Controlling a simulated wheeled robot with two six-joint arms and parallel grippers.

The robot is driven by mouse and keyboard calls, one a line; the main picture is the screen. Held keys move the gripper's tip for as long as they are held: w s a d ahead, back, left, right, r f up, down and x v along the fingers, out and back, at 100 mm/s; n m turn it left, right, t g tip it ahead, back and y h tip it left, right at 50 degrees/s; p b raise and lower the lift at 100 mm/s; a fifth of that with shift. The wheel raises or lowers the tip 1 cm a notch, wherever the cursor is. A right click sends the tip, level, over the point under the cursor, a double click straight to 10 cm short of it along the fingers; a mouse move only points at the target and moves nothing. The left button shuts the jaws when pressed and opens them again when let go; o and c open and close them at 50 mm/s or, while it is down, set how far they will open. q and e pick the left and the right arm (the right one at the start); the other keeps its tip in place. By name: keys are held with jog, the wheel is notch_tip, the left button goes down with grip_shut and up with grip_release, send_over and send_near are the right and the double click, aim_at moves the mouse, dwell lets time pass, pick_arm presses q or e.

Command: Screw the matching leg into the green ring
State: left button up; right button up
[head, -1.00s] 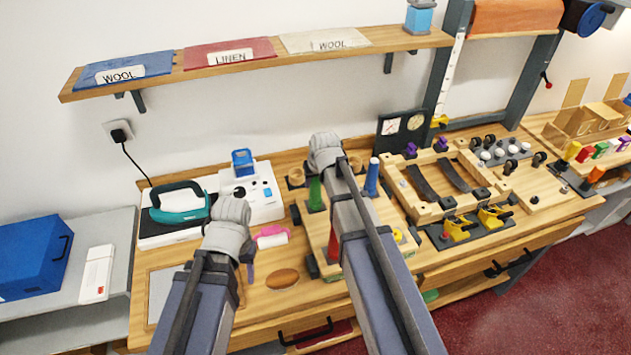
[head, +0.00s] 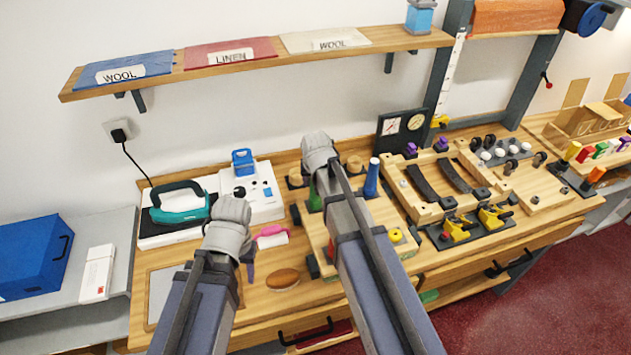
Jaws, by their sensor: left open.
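A green leg (head: 315,202) stands on the wooden board (head: 312,236), partly covered by my right arm. A blue leg (head: 371,178) stands upright to the right of that arm. A yellow ring (head: 395,235) lies on the board at right. I cannot make out a green ring; my right arm hides the middle of the board. My left gripper (head: 250,272) points down over the counter, left of the board, open and apart from the legs. My right gripper is hidden behind its own wrist, which is above the green leg.
A teal iron (head: 180,204) and a white unit (head: 252,190) stand behind my left arm. A pink-handled roller (head: 271,236) and a brown oval (head: 282,278) lie between the arms. A wooden jig (head: 430,210) with yellow clamps is at right. A shelf (head: 290,62) runs above.

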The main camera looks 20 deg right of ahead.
jog(key=n, duration=0.2)
jog(key=n+y, duration=0.1)
jog(key=n, duration=0.1)
jog(key=shift+d+y, duration=0.1)
jog(key=shift+y, duration=0.2)
jog(key=n+y, duration=0.1)
jog(key=n, duration=0.2)
jog(key=shift+w+n, duration=0.1)
jog(key=shift+n, duration=0.2)
jog(key=n+y, duration=0.1)
jog(key=n, duration=0.1)
jog(key=n+g, duration=0.1)
jog(key=n, duration=0.2)
jog(key=shift+y, duration=0.4)
jog(key=shift+n+g+y, duration=0.3)
jog(key=shift+n+g, duration=0.1)
jog(key=shift+n, duration=0.6)
jog(key=shift+c, duration=0.4)
